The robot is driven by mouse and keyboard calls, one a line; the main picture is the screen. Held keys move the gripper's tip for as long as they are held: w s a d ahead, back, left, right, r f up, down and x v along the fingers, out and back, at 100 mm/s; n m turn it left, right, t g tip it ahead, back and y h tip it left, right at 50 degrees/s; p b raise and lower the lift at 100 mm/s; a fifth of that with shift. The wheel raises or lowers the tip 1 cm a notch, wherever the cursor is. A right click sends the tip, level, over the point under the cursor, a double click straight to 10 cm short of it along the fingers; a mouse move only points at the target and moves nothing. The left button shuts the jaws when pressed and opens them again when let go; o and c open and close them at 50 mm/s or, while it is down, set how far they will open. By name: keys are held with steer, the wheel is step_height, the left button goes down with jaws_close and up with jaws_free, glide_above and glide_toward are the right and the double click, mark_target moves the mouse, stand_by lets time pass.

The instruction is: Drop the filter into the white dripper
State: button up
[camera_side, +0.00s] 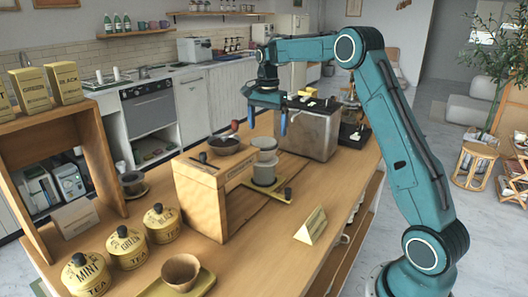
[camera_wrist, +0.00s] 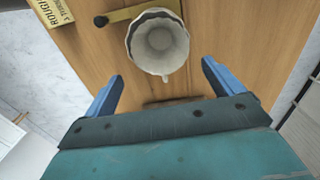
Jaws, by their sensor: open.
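The white dripper (camera_side: 264,145) tops a pale stack on a yellow base at the middle of the counter. In the wrist view it shows from above as a round white cup (camera_wrist: 133,42) with a small handle. A pale, wavy-edged lining, apparently the filter (camera_wrist: 160,40), shows inside it; I cannot clearly separate its edge from the dripper's rim. My gripper (camera_side: 267,119) is above the counter near the dripper, fingers pointing down. Its blue fingers also show in the wrist view (camera_wrist: 160,88), spread apart with nothing between them. The dripper lies beyond the fingertips there.
A wooden box (camera_side: 203,190) stands left of the dripper, with a dark bowl (camera_side: 224,146) behind it. A metal machine (camera_side: 307,133) is close at right. Yellow tea tins (camera_side: 126,247) and a brown cup (camera_side: 180,271) are front left. A yellow sign (camera_side: 311,226) stands front right.

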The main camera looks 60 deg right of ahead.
step_height(320, 180, up, 14)
steer(key=shift+f, duration=0.15)
stand_by(0.9)
steer(key=shift+a, duration=0.1)
stand_by(0.4)
